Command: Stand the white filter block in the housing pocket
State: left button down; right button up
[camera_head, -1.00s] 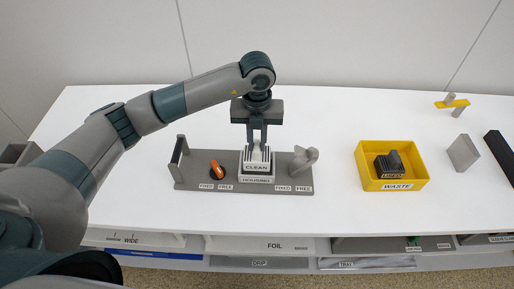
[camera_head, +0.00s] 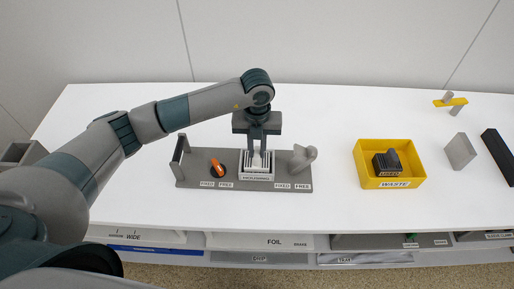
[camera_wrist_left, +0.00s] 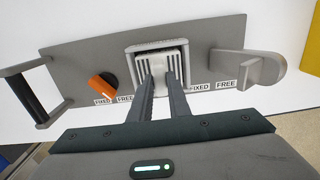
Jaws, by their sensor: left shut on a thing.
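The white filter block (camera_head: 250,160) stands upright inside the housing pocket (camera_head: 257,178), with its ribbed top showing above the rim. Its CLEAN label is hidden behind the front wall. My left gripper (camera_head: 257,152) points down over the pocket and is shut on the block's grip. In the left wrist view the block (camera_wrist_left: 160,62) sits within the pocket walls (camera_wrist_left: 131,58), between my fingertips (camera_wrist_left: 160,78). Whether the block touches the pocket floor cannot be seen. My right gripper is not in view.
The grey base plate (camera_head: 200,183) carries an orange knob (camera_head: 216,167) on the left and a grey lever (camera_head: 302,156) on the right, with FIXED and FREE labels. A yellow waste bin (camera_head: 412,178) holds a dark block (camera_head: 381,167). The table between is clear.

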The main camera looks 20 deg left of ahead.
pick_arm(q)
jog(key=shift+f, duration=0.15)
jog(key=c, duration=1.7)
grip_release()
jog(key=shift+o, duration=0.2)
jog(key=shift+r, duration=0.4)
notch_tip(320, 180, up, 12)
jog(key=b, duration=0.4)
jog(key=shift+f, duration=0.2)
jog(key=shift+f, duration=0.1)
